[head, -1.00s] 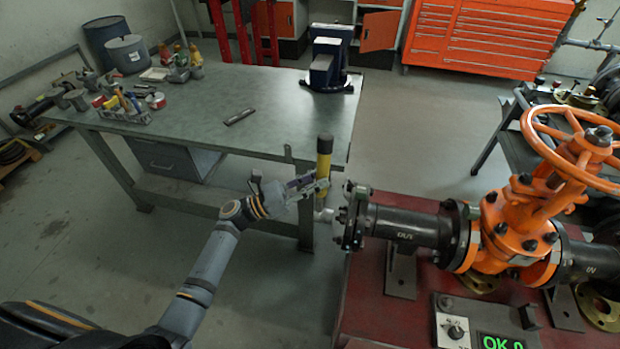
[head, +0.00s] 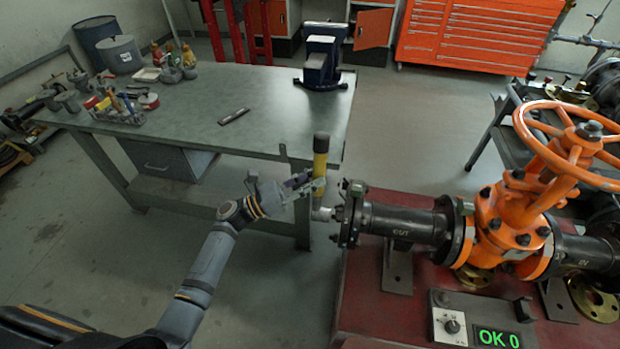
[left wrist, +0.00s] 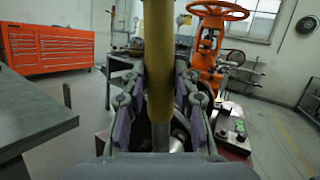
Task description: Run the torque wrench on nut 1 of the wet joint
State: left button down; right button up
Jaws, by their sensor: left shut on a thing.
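My left gripper (head: 306,188) is shut on the torque wrench (head: 320,160), a yellow and dark tool held upright. Its lower end meets the nut side of the black flange (head: 352,213) at the pipe's left end; I cannot tell whether its socket is seated on a nut. In the left wrist view the yellow shaft (left wrist: 158,70) stands between the pads of the left gripper (left wrist: 158,112). The orange gate valve (head: 515,220) sits to the right on the pipe. A display (head: 497,337) reads "OK 0" in green. My right gripper is not in view.
A grey workbench (head: 200,125) with a vise (head: 322,62), a dark flat bar (head: 234,116) and several tools stands behind the left arm. The red stand (head: 390,318) carries the valve and pipe. The floor between bench and red cabinet (head: 470,35) is clear.

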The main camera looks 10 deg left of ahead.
pick_arm(q)
jog(key=shift+d+r, duration=0.2)
jog(key=shift+d, duration=1.3)
jog(key=shift+d+p, duration=0.2)
jog(key=shift+p, duration=0.1)
jog(key=shift+a, duration=0.15)
dwell(1.1)
